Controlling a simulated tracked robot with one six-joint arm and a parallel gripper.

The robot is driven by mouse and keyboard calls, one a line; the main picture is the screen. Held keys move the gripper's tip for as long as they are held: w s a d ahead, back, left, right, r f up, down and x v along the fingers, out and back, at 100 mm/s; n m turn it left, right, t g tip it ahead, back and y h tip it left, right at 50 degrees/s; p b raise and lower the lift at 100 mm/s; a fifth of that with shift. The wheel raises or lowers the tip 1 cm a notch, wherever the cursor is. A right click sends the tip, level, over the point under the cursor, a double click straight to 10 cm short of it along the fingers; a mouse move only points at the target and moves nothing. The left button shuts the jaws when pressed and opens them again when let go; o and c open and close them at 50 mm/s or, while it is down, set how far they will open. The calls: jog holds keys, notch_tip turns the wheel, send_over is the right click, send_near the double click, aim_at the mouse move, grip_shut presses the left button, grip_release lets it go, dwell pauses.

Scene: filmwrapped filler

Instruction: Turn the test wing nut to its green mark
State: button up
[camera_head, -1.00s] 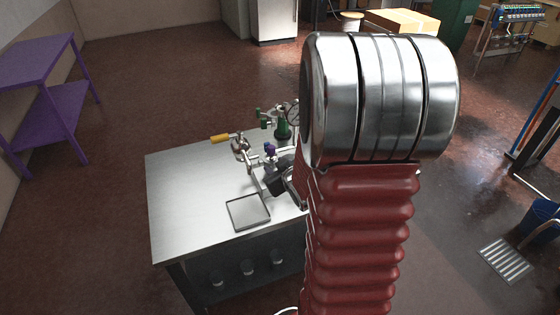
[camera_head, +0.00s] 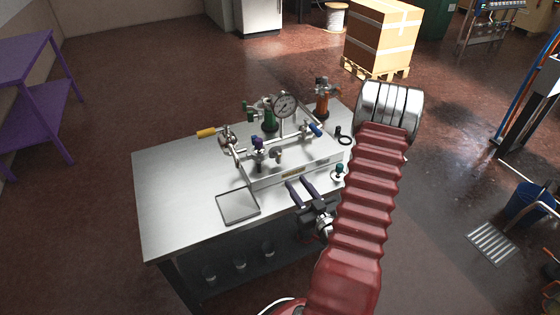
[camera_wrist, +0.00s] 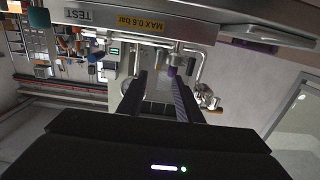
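The gauge rig (camera_head: 270,176) stands on a steel bench, with a yellow label (camera_head: 292,172) on its front; the wrist view shows this as the "MAX 0.6 bar" label (camera_wrist: 113,20). A TEST label (camera_wrist: 62,15) sits beside it. A teal-topped fitting (camera_head: 338,170) stands at the rig's right front. I cannot tell for sure which part is the test wing nut, nor make out its green mark. My gripper (camera_head: 298,183) is in front of the rig, left of the teal-topped fitting. Its two fingers (camera_wrist: 158,76) are apart with nothing held between them.
The bench (camera_head: 175,190) carries an empty shallow tray (camera_head: 238,206) at the front. A yellow-handled valve (camera_head: 207,132), a purple-topped fitting (camera_head: 258,143), a dial gauge (camera_head: 285,105) and an orange fitting (camera_head: 322,97) crowd the rig. The bench's left part is clear.

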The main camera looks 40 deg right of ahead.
aim_at(280, 159)
jog(key=shift+s, duration=0.25)
jog(key=shift+w+d, duration=0.1)
jog(key=shift+w, duration=0.05)
jog(key=x, duration=1.3)
jog(key=shift+w+d, duration=0.1)
jog(key=shift+w, duration=0.2)
jog(key=shift+c, duration=0.6)
grip_shut()
